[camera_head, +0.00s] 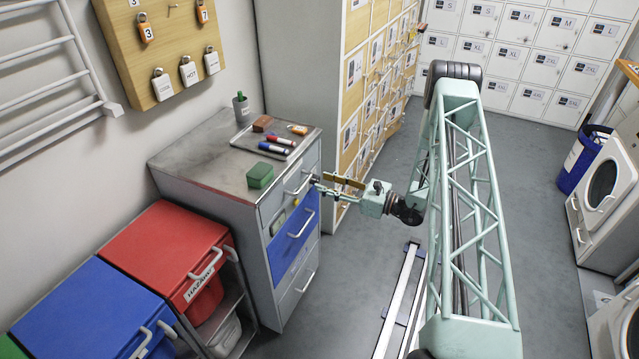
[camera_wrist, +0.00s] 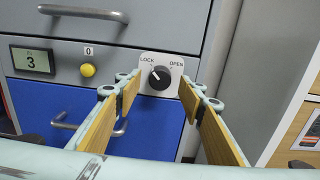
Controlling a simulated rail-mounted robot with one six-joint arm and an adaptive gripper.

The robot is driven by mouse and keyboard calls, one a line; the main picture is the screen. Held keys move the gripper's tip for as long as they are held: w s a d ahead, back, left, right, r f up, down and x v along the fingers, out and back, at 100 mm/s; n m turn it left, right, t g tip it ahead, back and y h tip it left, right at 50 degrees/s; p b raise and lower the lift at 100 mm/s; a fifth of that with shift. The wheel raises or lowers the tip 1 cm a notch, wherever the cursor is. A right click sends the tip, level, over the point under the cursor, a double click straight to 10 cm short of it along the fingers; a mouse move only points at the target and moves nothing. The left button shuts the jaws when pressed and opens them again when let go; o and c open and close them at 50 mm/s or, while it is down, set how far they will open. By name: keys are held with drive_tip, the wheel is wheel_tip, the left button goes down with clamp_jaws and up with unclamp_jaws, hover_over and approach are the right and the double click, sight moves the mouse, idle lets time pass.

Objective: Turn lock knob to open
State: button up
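The lock knob (camera_wrist: 159,77) is a black dial on a white plate (camera_wrist: 148,89) marked LOCK at left and OPEN at right. Its white mark points up and left, toward LOCK. The plate is on the front of a grey cabinet (camera_head: 215,150) with a blue drawer (camera_head: 293,236), which also shows in the wrist view (camera_wrist: 160,129). My gripper (camera_wrist: 160,84) is open, with one wood-faced finger on each side of the knob and visible gaps to it. In the head view my gripper (camera_head: 321,184) is at the cabinet's upper front; the knob cannot be made out clearly there.
Left of the knob are a yellow button (camera_wrist: 87,70) and a display (camera_wrist: 33,60) reading 3. A grey drawer handle (camera_wrist: 83,12) juts out above. Pens (camera_head: 277,144) and a green box (camera_head: 260,175) lie on the cabinet top. Wooden lockers (camera_head: 365,100) stand close at right.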

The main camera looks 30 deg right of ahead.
sight(315, 180)
drive_tip(key=shift+x, duration=1.45)
drive_tip(key=c, duration=0.8)
